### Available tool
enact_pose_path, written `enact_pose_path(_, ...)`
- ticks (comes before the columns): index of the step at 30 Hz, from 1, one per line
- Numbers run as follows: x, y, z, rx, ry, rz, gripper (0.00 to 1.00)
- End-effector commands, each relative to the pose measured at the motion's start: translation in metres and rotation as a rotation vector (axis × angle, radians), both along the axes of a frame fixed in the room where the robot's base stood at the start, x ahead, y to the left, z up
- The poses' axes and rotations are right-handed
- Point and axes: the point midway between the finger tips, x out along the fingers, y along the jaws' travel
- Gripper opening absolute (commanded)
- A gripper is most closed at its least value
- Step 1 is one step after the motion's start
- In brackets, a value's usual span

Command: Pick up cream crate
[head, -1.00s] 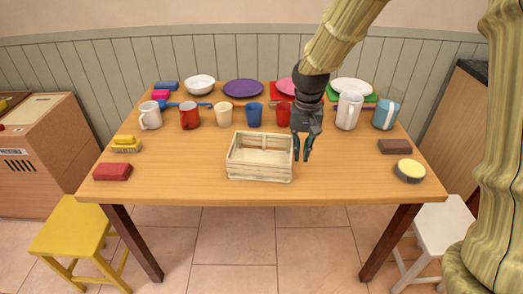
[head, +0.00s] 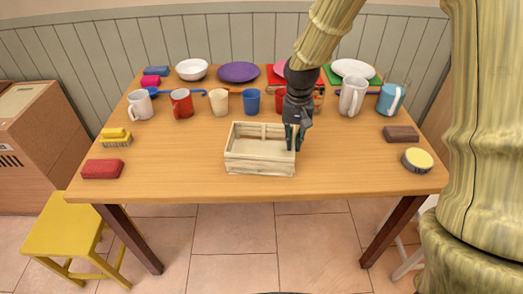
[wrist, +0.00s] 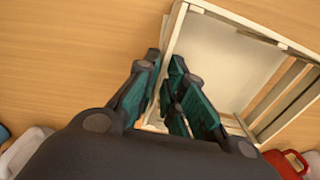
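The cream crate (head: 260,167) is an open slatted wooden box standing upright on the table, near the front middle. My gripper (head: 294,139) is at the crate's right wall in the head view, pointing down. In the wrist view, my gripper (wrist: 164,66) has one dark teal finger on each side of a wall of the crate (wrist: 222,50). The fingers look close against that wall, with almost no gap. The crate looks empty and rests on the table. The lower fingertips are partly hidden.
A row of mugs, including a red mug (head: 181,104) and a white pitcher (head: 353,97), stands behind the crate. A red block (head: 102,169) and a yellow brush (head: 116,138) lie left. A brown block (head: 401,134) and a yellow-topped round thing (head: 418,160) lie right.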

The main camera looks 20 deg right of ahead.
Motion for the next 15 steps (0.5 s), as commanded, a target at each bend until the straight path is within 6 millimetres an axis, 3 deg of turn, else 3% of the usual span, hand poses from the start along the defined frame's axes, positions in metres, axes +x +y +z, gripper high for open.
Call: enact_pose_path(15, 0.0, 0.0, -0.049, -0.001, 0.002, 0.004, 0.11)
